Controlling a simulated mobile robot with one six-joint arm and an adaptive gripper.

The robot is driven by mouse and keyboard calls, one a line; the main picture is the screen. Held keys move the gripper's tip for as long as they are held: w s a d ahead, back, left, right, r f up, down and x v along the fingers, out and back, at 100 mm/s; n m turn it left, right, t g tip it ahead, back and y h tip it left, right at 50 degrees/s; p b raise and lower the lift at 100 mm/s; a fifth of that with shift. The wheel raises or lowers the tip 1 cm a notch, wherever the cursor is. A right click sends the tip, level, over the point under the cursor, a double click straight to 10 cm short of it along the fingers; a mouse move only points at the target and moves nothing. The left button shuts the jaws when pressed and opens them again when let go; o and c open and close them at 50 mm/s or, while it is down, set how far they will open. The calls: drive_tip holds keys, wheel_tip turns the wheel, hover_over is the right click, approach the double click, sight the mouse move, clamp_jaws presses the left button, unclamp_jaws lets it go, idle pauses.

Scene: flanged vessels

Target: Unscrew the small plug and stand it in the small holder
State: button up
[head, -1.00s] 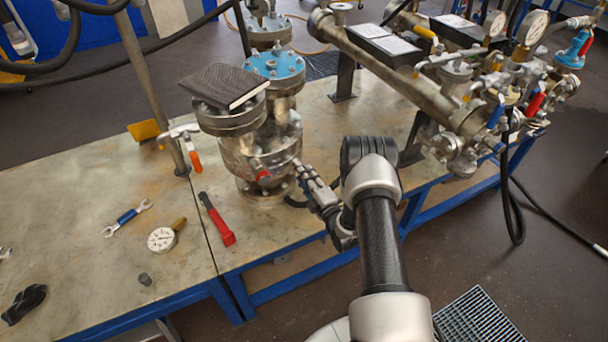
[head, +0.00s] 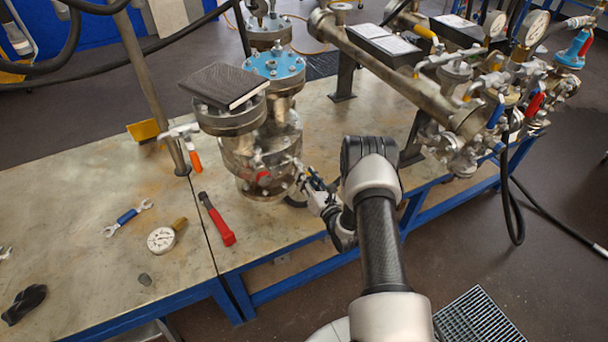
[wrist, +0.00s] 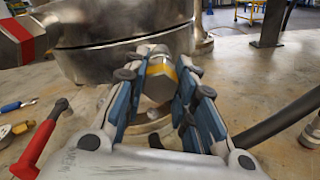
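The small plug (wrist: 160,85) is a metallic hexagonal piece with a yellow band, low on the side of the steel flanged vessel (head: 237,160). In the wrist view my gripper (wrist: 163,82) has one blue-padded finger on each side of the plug, very close to it. Whether both pads touch it is unclear. In the head view my gripper (head: 307,178) is at the vessel's lower right side and the plug cannot be made out.
A red-handled tool (head: 217,220), a pressure gauge (head: 162,239), a blue-handled wrench (head: 128,216) and a black item (head: 24,304) lie on the tables. A dark book (head: 224,85) lies on the vessel top. A pipe manifold (head: 420,88) fills the right. A black hose (wrist: 285,115) runs beside my gripper.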

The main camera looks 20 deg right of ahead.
drive_tip(key=o, duration=0.5)
drive_tip(key=s, duration=1.2)
drive_tip(key=shift+d, duration=0.2)
drive_tip(key=shift+c, duration=0.5)
